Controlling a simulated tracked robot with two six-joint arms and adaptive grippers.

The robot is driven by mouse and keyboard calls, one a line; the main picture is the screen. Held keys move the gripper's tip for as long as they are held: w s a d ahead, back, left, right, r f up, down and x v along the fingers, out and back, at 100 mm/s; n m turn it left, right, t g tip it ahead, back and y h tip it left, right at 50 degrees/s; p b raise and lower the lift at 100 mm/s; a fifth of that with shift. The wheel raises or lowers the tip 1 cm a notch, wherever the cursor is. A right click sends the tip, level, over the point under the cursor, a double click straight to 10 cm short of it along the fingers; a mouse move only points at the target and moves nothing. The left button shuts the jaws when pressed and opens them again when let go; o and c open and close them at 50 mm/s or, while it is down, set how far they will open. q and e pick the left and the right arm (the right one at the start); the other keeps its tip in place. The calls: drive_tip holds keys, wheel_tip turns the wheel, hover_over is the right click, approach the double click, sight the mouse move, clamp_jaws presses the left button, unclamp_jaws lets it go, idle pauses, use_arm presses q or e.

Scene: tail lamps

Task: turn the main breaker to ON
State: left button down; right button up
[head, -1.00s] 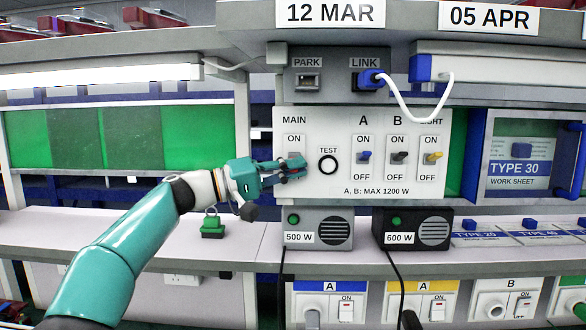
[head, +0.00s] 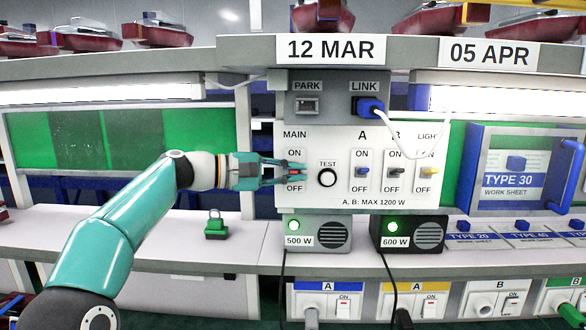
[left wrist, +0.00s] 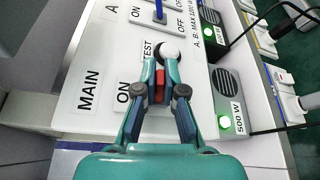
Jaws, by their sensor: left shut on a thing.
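The white breaker panel (head: 345,140) stands ahead, with the MAIN breaker at its left between an ON label above and an OFF label below. My left gripper (head: 292,172) reaches in from the left and is shut on the MAIN breaker's red lever. In the left wrist view the fingertips (left wrist: 161,82) close around the red lever (left wrist: 160,88). The fingers hide much of the breaker. In the head view the fingers are nearer the ON label, and OFF shows below them. My right gripper is not in view.
A round TEST button (head: 328,178) is close to the fingertips. Switches A (head: 362,172), B (head: 395,173) and LIGHT (head: 429,172) are to the right. The 500 W (head: 320,235) and 600 W (head: 409,234) units stand below with bright green lamps. A green padlock-shaped object (head: 216,226) sits on the bench.

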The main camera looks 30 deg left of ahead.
use_arm(q)
drive_tip(key=shift+w+n+g, duration=0.15)
drive_tip(key=shift+n+g, duration=0.25)
drive_tip(key=shift+n, duration=0.2)
drive_tip(key=c, duration=1.3)
unclamp_jaws()
drive_tip(key=shift+a, duration=0.1)
drive_tip(key=shift+o, duration=0.2)
drive_tip(key=shift+r, duration=0.1)
drive_tip(key=v, duration=1.2)
